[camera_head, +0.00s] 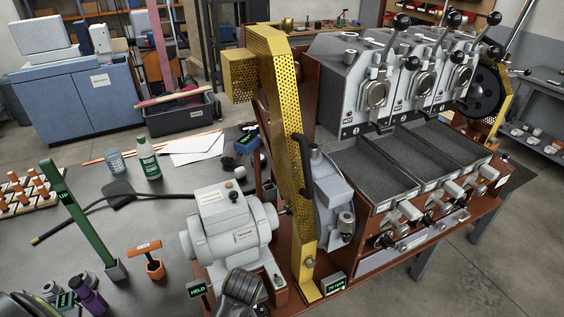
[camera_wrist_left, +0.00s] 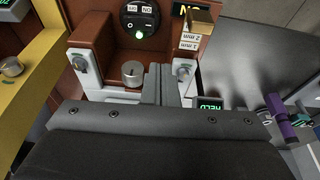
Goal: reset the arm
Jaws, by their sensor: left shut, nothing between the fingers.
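My left gripper (camera_wrist_left: 164,84) is shut and empty in the left wrist view. Its fingers point at a brown housing (camera_wrist_left: 162,40) with a metal knob (camera_wrist_left: 132,73) and a round black switch (camera_wrist_left: 142,20) lit green. I cannot tell whether the fingertips touch anything. In the head view, a dark part that looks like my left gripper (camera_head: 243,287) shows at the bottom, in front of the grey motor (camera_head: 232,222) and left of the yellow perforated guard (camera_head: 283,120). The three-drum sample roaster (camera_head: 410,85) stands to the right. My right gripper is not in view.
A small HELD display (camera_head: 197,289) stands beside the motor; it also shows in the left wrist view (camera_wrist_left: 209,104). The bench around the papers (camera_head: 193,149) is fairly open.

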